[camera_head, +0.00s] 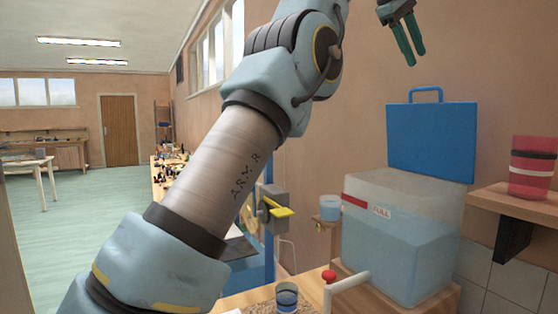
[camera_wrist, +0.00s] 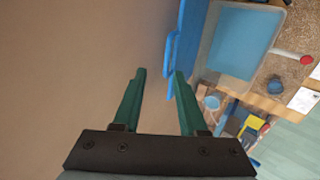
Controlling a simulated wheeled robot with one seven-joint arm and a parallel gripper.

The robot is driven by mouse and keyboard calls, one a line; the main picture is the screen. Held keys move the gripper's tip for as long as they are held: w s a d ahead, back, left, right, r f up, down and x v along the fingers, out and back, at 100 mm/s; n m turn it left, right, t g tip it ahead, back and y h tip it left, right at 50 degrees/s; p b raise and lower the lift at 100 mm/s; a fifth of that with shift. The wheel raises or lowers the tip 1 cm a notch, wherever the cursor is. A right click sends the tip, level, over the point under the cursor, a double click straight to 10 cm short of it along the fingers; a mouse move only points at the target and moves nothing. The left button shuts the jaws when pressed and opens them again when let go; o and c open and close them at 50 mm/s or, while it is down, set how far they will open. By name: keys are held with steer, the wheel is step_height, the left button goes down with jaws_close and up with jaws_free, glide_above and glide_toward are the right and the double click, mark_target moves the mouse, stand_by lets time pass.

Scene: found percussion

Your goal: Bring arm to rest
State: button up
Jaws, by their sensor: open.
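My gripper (camera_head: 408,42) is at the top of the head view, raised in front of the wall, with its green fingers pointing down. In the wrist view my gripper (camera_wrist: 157,82) shows two green fingers apart with nothing between them. My arm crosses the middle of the head view from lower left to top. The gripper is above and apart from the blue lid or panel (camera_head: 430,142), which stands upright with a handle behind the clear water tank (camera_head: 400,240).
A red cup (camera_head: 532,168) stands on a wall shelf (camera_head: 515,204) at right. A small cup of blue liquid (camera_head: 330,208) sits beside the tank. A dark blue cup (camera_head: 287,297) and a red-knobbed tap (camera_head: 329,277) are below. Open floor (camera_head: 70,225) lies at left.

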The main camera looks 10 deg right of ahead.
steer(key=w+a+f+y+b, duration=0.1)
steer(key=w+a+f, duration=0.55)
steer(key=f, duration=0.25)
steer(key=w+a+f+m+t+y+b, duration=0.1)
steer(key=w+a+f+y, duration=0.1)
steer(key=w+a+f, duration=0.5)
steer(key=w+a+f+y+b, duration=0.1)
steer(key=w+a+f, duration=0.2)
steer(key=a+f, duration=0.75)
steer(key=s+a+f+m+y+b, duration=0.1)
steer(key=s+a+f, duration=0.4)
steer(key=a+f, duration=0.55)
steer(key=s+a+f+m+y+b, duration=0.1)
steer(key=s+a+f+y, duration=0.1)
steer(key=s+a+f, duration=0.65)
steer(key=s+a+f+m+g, duration=0.1)
steer(key=s+a+f, duration=0.7)
steer(key=f, duration=0.1)
steer(key=shift+f, duration=0.2)
steer(key=shift+w, duration=0.1)
